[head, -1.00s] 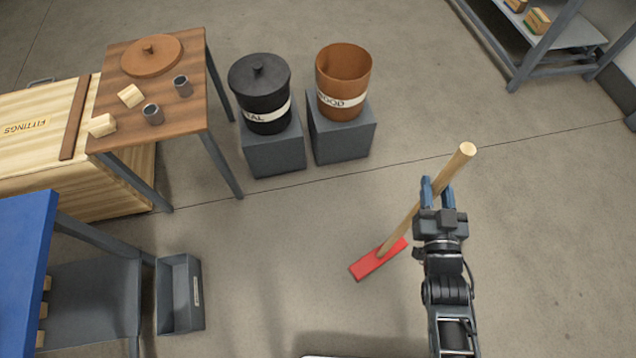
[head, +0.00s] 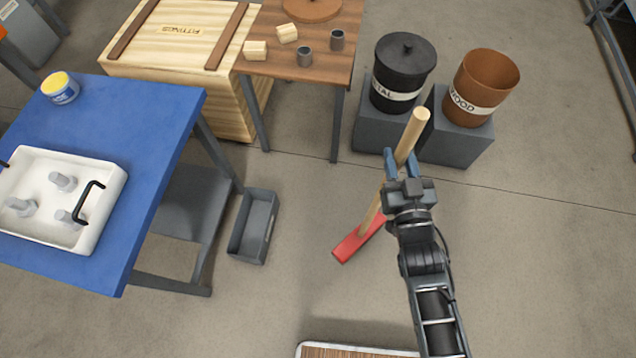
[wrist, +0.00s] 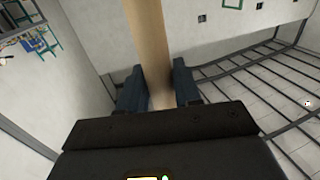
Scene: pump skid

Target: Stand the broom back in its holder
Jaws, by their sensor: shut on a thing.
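The broom (head: 411,137) has a pale wooden handle and a red head (head: 352,243). In the head view it is tilted, its top towards the upper right and its red head lower left, near or on the floor; I cannot tell if it touches. My gripper (head: 400,164) is shut on the handle, below its top end. In the wrist view the handle (wrist: 148,45) runs between the two blue fingers (wrist: 160,90). I see no broom holder that I can make out in these frames.
A blue table (head: 160,115) with a white tray (head: 105,215) stands at left, a grey bin (head: 240,243) beside it on the floor. A wooden table (head: 300,75), a black lidded bin (head: 403,65) and a brown WOOD bin (head: 487,75) stand behind. Floor at right is clear.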

